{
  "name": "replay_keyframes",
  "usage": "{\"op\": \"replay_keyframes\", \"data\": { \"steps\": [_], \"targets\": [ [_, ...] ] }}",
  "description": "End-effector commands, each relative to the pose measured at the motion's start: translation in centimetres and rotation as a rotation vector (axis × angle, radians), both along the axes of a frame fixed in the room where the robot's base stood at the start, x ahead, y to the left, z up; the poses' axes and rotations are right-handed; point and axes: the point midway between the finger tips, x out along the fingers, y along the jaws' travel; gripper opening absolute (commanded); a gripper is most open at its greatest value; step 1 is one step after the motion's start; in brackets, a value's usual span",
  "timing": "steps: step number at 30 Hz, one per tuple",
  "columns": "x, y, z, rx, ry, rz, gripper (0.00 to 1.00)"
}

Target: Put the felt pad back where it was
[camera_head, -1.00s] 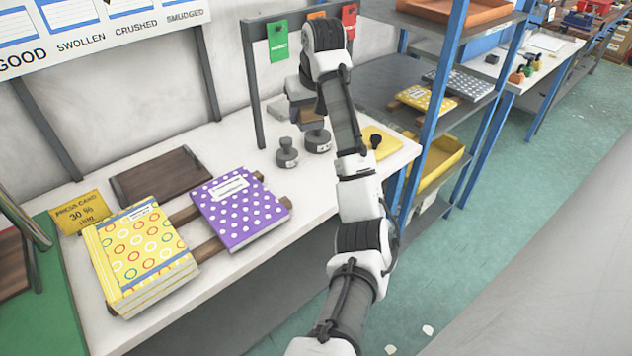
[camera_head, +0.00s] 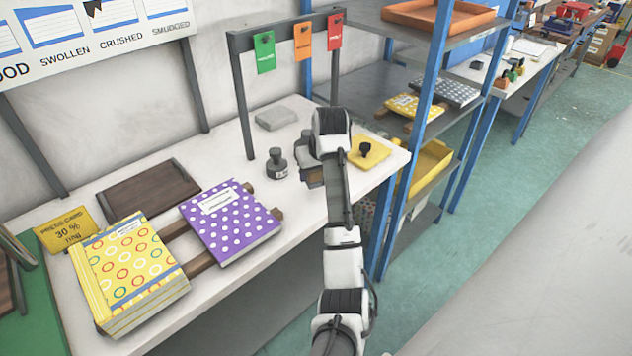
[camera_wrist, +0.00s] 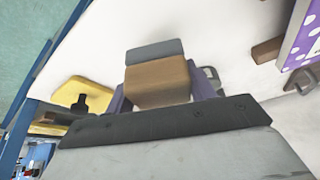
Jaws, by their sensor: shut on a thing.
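My gripper (camera_head: 314,174) is low over the right part of the white table, near its front edge. It is shut on a brown block with a grey layer on its far face, which I take to be the felt pad (camera_wrist: 157,80). In the wrist view the pad sits between the two purplish-grey fingers, with the grey layer (camera_wrist: 155,51) towards the white tabletop. I cannot tell whether it touches the table. In the head view my wrist hides most of the pad.
A dark knobbed weight (camera_head: 277,163) stands left of my gripper. A yellow plate with a black knob (camera_head: 367,153) lies to the right. A flat grey slab (camera_head: 276,118) lies behind. Purple (camera_head: 232,220) and yellow (camera_head: 130,266) notebooks are at left. A blue-post shelf (camera_head: 419,100) stands at right.

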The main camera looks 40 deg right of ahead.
Motion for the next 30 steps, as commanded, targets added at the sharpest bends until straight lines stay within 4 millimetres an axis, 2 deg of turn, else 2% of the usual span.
{"op": "replay_keyframes", "data": {
  "steps": [9, 22, 23, 27, 30],
  "targets": [
    [0.0, 0.0, -4.0, 0.002, 0.001, -0.001, 0.33],
    [0.0, 0.1, -4.8, 0.001, 0.0, 0.0, 0.33],
    [0.0, 0.0, -4.8, 0.0, 0.001, 0.0, 0.57],
    [0.0, 0.0, -4.7, 0.0, 0.001, 0.0, 0.75],
    [0.0, 0.0, -4.7, 0.001, 0.001, 0.0, 0.76]
  ]
}}
